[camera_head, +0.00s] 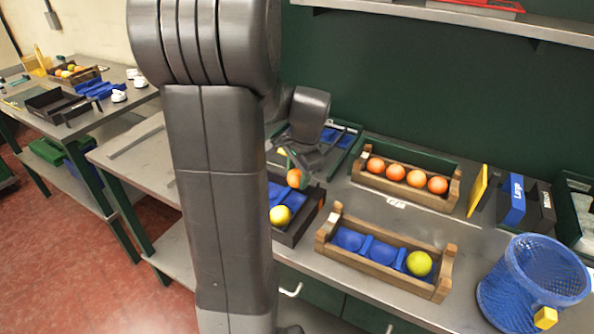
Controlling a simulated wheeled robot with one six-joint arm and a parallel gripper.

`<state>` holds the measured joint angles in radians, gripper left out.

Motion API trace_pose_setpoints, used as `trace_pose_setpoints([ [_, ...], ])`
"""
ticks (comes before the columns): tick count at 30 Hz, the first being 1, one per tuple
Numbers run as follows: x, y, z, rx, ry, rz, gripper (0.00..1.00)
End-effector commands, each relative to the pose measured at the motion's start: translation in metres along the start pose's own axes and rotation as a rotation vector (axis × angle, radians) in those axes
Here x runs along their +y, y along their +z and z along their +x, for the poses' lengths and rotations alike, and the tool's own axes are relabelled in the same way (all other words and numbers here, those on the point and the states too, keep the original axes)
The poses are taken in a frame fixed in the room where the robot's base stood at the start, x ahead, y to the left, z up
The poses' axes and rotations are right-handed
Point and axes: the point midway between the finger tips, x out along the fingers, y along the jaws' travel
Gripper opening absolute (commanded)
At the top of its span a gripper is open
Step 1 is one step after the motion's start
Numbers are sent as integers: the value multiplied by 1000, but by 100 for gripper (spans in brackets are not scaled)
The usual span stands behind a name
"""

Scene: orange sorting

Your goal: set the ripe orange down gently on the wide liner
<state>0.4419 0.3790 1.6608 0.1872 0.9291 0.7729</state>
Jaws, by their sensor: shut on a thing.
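My gripper (290,163) is shut on an orange fruit (294,178), held just above a dark tray (313,209). My arm hides the left part of this tray.
A rear wooden crate (453,190) holds several oranges. A blue mesh basket (530,280) stands at the right front edge. A blue block marked "Large" (513,200) and a yellow panel (478,190) stand at the right. Another blue-lined tray (345,138) lies behind my gripper.

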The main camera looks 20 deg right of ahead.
Motion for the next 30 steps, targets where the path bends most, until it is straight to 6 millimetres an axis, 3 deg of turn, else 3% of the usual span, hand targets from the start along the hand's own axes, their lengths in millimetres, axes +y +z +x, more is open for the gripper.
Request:
trace_pose_setpoints([
  [3,4,0,16,0,0,0,22],
  [15,12,0,51,0,0,0,22],
  [30,13,0,55,0,0,0,22],
])
